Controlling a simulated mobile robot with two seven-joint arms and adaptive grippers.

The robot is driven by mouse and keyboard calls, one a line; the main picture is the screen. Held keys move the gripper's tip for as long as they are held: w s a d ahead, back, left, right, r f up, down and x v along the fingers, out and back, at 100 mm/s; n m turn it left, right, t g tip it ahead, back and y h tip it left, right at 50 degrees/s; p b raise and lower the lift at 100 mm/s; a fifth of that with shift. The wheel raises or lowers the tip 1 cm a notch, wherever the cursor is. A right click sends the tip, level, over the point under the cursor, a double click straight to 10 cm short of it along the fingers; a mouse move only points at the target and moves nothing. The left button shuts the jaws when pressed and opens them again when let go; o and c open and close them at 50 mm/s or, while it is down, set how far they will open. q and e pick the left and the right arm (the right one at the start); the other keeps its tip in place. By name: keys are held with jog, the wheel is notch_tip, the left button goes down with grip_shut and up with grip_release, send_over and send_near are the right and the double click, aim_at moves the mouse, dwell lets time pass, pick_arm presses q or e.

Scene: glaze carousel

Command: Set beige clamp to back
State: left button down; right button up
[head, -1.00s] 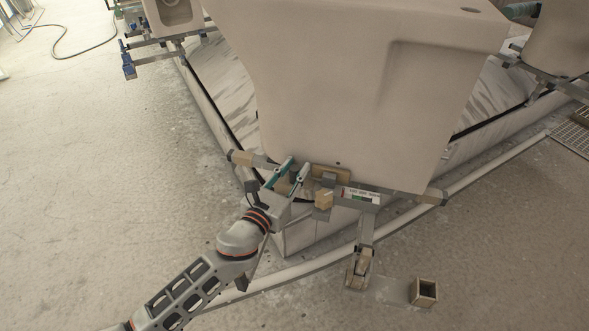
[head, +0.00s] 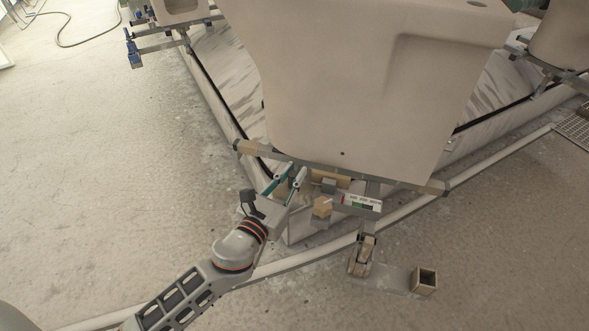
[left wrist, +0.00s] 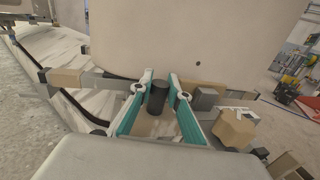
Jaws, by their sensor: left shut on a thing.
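The clamp under the large beige tub (head: 360,90) has a beige block (head: 322,207), a wooden bar (head: 335,177) and a grey arm with a white label (head: 362,202). It sits in front of the frame's crossbar, slightly away from the tub's lower wall. My left gripper (head: 292,172) is at the clamp's left end. In the left wrist view its teal fingers are around a dark upright cylinder (left wrist: 157,98), which they hold. The beige block also shows there, just right of the fingers (left wrist: 234,130). My right gripper is not in view.
The crossbar has a beige end block (head: 247,147) at left. A support leg (head: 362,255) and an open wooden box (head: 425,281) stand front right. A pale pipe (head: 410,216) runs along the floor. Another carrier with blue parts (head: 131,48) is at upper left. Left floor is clear.

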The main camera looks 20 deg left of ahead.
pick_arm(q)
jog(key=c, duration=2.2)
grip_release()
jog(key=shift+o, duration=0.2)
jog(key=s, duration=1.2)
jog(key=shift+a, duration=0.45)
